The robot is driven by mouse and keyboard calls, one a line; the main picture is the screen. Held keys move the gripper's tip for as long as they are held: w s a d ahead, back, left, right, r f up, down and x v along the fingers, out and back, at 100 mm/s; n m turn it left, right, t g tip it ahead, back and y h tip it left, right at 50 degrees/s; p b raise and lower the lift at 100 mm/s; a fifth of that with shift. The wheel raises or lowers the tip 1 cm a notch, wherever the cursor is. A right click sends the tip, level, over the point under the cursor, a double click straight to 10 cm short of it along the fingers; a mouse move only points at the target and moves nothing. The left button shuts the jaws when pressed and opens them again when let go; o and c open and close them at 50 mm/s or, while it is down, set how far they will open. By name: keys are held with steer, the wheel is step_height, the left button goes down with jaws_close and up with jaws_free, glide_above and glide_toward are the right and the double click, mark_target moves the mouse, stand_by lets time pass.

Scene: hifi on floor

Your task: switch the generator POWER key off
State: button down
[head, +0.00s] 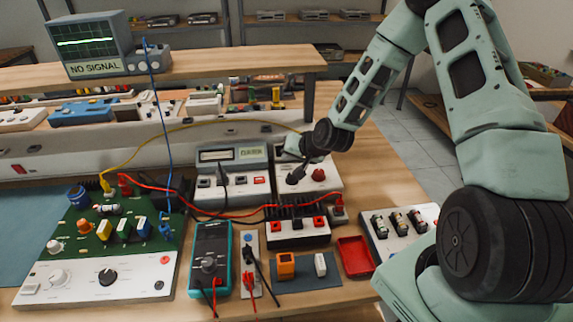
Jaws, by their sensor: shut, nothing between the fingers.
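A grey bench instrument with a lit display (237,154), which looks like the generator, stands at the back middle of the bench. Its front has white keys and a red key (259,180); the labels are too small to read, so I cannot tell which is POWER or how it is set. A white-fronted unit with a red knob (318,175) stands to its right. My gripper (294,178) is shut and empty. It appears in front of that right-hand unit, to the right of the red key; whether it touches anything is unclear.
An oscilloscope (96,46) reading "NO SIGNAL" sits on the upper shelf. A green circuit board (90,222), teal multimeter (209,256), red tray (355,256) and fuse block (401,226) occupy the bench. Red, yellow, blue and black leads cross it.

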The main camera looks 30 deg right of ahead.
mark_target(289, 168)
steer(key=shift+r+p, duration=1.6)
steer(key=shift+r, duration=1)
steer(key=s+a+r+n+g+y, duration=0.1)
steer(key=s+a+r+n+g, duration=0.25)
steer(key=s+a, duration=0.4)
steer(key=s+a+r+n+g, duration=0.2)
steer(key=s+a+r+n, duration=0.25)
steer(key=a, duration=0.55)
steer(key=s+a+r+n+g+h, duration=0.1)
steer(key=s+a+r+n, duration=0.1)
steer(key=s, duration=0.9)
steer(key=s+a+r+n+g+h, duration=0.1)
steer(key=s+r+n, duration=0.3)
steer(key=s, duration=0.8)
step_height(289, 168, up, 2)
steer(key=shift+s+a+r+g+b, duration=0.2)
steer(key=shift+a+g+b, duration=0.2)
steer(key=shift+a+g, duration=0.3)
